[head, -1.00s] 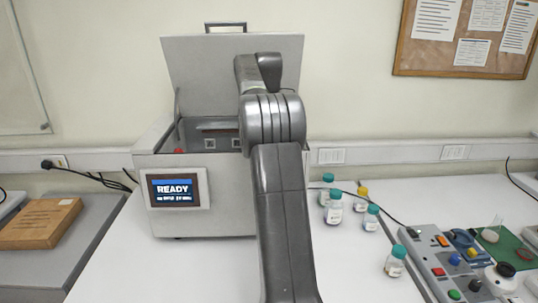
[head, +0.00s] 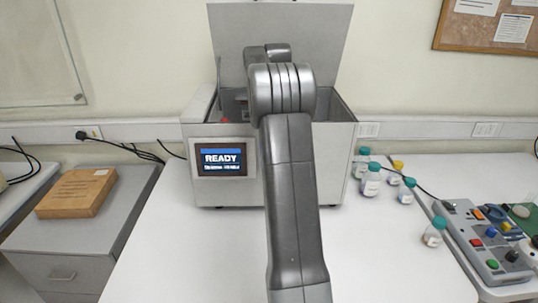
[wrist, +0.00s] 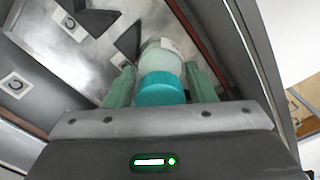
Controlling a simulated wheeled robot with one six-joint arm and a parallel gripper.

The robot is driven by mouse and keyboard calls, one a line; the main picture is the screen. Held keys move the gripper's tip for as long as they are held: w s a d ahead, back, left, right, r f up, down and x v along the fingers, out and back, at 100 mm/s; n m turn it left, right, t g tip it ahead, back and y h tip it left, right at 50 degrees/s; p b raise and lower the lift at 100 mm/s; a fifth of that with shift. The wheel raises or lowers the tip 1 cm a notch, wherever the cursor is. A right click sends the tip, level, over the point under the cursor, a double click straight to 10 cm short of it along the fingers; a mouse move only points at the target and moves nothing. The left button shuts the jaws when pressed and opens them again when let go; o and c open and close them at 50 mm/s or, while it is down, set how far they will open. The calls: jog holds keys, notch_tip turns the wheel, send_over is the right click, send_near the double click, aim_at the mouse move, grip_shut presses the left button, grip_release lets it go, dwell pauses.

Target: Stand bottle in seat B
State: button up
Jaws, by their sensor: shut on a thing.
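My gripper (wrist: 163,82) is shut on a bottle (wrist: 161,57) with a teal cap (wrist: 161,89), seen in the wrist view between its two pale green fingers. The cap end faces my wrist camera and the clear body points away, inside the metal box. The open grey box (head: 330,135) stands on the white table with its lid (head: 320,40) raised; its screen reads READY. In the head view my arm hides the gripper and held bottle. I cannot make out seat B or whether the bottle touches a seat.
Box walls stand close around the gripper. Several capped bottles (head: 371,183) stand on the table right of the box, near a control panel (head: 485,240). The table front is clear.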

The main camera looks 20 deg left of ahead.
jog(key=f, duration=0.3)
jog(key=shift+d, duration=0.2)
jog(key=shift+f+p, duration=0.5)
jog(key=shift+f, duration=1.9)
jog(key=shift+f, duration=0.1)
jog(key=o, duration=1.1)
notch_tip(320, 180, up, 12)
jog(key=shift+r+b, duration=0.1)
jog(key=shift+b, duration=0.3)
